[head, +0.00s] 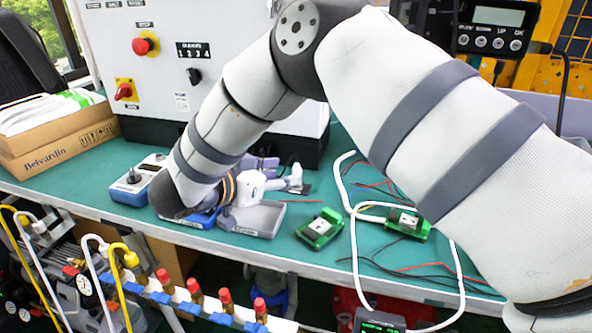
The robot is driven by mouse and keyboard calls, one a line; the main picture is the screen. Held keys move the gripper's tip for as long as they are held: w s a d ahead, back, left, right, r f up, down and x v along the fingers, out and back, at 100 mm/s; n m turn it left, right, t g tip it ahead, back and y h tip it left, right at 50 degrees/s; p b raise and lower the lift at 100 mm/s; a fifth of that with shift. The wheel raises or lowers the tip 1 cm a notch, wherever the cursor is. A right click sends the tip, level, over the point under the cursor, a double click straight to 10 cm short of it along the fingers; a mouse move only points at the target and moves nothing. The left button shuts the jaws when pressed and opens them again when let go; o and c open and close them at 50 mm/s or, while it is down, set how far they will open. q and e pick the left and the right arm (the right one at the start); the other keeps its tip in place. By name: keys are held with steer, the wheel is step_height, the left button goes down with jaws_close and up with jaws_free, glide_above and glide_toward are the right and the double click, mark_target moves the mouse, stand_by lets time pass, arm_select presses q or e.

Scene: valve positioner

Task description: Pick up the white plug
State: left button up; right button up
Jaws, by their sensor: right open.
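My right arm comes in from the right and bends down to the green workbench. My right gripper (298,182) is low over the bench, pointing right, with its fingers apart and nothing seen between them. It is just above and beside the far right corner of a small grey tray (268,218). I cannot make out the white plug for certain; it may be hidden behind my arm or too small to tell. A white cable (354,250) loops over the bench to the right of the gripper. My left gripper is not in view.
Two green modules (320,228) (408,223) lie on the bench with loose red and black wires. A blue-grey box (130,188) with a knob stands left of my wrist. The control cabinet (110,60) closes off the back. Hoses and red-capped valves (195,290) line the front.

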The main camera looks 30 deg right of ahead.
mark_target(294, 171)
steer(key=x, duration=0.7)
steer(key=shift+w, duration=0.1)
steer(key=shift+a+r, duration=0.1)
jaws_close()
